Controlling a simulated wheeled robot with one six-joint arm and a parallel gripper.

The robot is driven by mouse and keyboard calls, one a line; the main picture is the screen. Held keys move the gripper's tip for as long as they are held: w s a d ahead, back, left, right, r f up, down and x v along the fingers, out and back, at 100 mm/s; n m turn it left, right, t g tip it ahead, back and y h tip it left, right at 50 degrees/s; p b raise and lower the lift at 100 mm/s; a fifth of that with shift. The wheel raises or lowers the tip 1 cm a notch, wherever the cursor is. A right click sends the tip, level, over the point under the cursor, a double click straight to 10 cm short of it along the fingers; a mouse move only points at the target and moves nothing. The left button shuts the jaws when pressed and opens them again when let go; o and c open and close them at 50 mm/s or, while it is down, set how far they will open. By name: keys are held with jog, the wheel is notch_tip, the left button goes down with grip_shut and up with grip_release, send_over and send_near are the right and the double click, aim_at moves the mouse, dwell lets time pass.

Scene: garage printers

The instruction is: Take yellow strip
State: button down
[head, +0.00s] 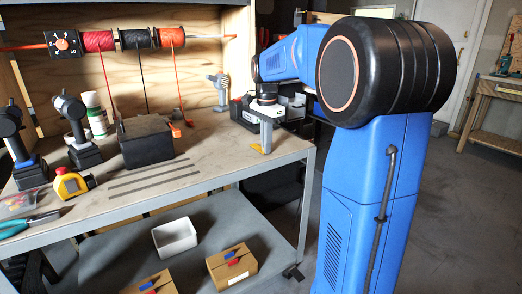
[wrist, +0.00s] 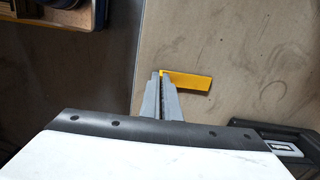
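The yellow strip (wrist: 188,81) is a short flat piece lying on the workbench in the wrist view, with its long side running left to right. In the head view a small part of the yellow strip (head: 257,148) shows at the bench's front right. My gripper (wrist: 161,73) has its two grey fingers close together, with only a thin dark line between them. The fingertips are at the strip's left end and cover a little of it. In the head view my gripper (head: 266,150) points down beside the strip. I cannot tell whether the strip's end is pinched.
The workbench (head: 205,150) has a black box (head: 146,142), a yellow tape measure (head: 71,183) and dark slots. Spools (head: 136,39) hang above. A dark frame (wrist: 275,140) lies right of my gripper in the wrist view. A lower shelf (head: 215,222) holds boxes.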

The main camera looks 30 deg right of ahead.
jog(key=shift+r, duration=0.15)
jog(key=shift+r, duration=1.8)
